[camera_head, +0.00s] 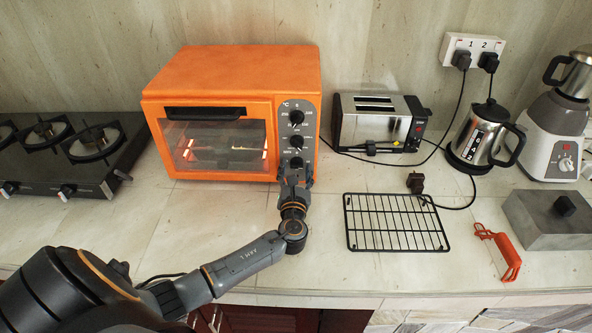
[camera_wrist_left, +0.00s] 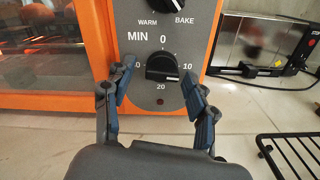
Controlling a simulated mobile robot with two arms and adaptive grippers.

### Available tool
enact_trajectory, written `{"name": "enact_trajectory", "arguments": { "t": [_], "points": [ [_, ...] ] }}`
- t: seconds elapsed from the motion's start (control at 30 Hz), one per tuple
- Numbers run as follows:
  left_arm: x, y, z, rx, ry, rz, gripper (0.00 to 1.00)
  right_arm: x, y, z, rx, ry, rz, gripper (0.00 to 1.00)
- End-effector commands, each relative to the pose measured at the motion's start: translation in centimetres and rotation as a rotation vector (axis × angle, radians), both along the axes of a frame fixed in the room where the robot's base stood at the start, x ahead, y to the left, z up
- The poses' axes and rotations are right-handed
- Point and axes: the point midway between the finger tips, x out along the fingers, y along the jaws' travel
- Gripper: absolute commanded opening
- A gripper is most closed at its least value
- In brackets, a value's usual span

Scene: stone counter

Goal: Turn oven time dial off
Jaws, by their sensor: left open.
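The orange oven (camera_head: 231,72) stands at the back left of centre, with a grey control panel (camera_head: 297,108) of three dials on its right side. The time dial (camera_wrist_left: 162,67) is the lowest, black, under the letters MIN; in the wrist view its pale mark points right, a little below the 10. The marks 0, 10 and 20 show around it. My left gripper (camera_wrist_left: 155,92) is open, one finger on each side of the dial, with gaps visible to the dial. In the head view the gripper (camera_head: 296,177) hides the time dial. My right gripper is not in view.
A black wire rack (camera_head: 396,222) lies on the counter right of my left arm. A toaster (camera_head: 376,123) stands right of the oven, and a kettle (camera_head: 484,138) further right. A gas hob (camera_head: 65,155) is at the left.

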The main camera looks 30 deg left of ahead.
Motion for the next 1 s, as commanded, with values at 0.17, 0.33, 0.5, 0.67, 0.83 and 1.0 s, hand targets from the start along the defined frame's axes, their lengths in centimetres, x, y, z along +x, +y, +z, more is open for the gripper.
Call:
{"name": "enact_trajectory", "arguments": {
  "t": [0.17,0.33,0.5,0.67,0.83,1.0],
  "points": [
    [0.0,0.0,0.0,0.0,0.0,0.0,0.41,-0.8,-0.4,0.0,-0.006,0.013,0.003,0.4],
    [0.0,0.0,0.0,0.0,0.0,0.0,0.06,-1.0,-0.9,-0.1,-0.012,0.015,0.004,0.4],
    [0.0,0.0,0.0,-0.003,-0.002,0.0,0.03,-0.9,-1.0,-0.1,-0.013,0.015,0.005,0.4],
    [0.0,-0.1,-0.1,-0.028,-0.017,0.0,0.03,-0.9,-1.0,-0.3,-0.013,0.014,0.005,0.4],
    [0.0,-0.1,-0.2,-0.098,-0.059,0.0,0.03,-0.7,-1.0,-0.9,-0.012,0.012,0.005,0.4],
    [0.0,-0.2,-0.3,-0.211,-0.128,-0.001,0.03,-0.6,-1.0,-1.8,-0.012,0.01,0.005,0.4]
  ]
}}
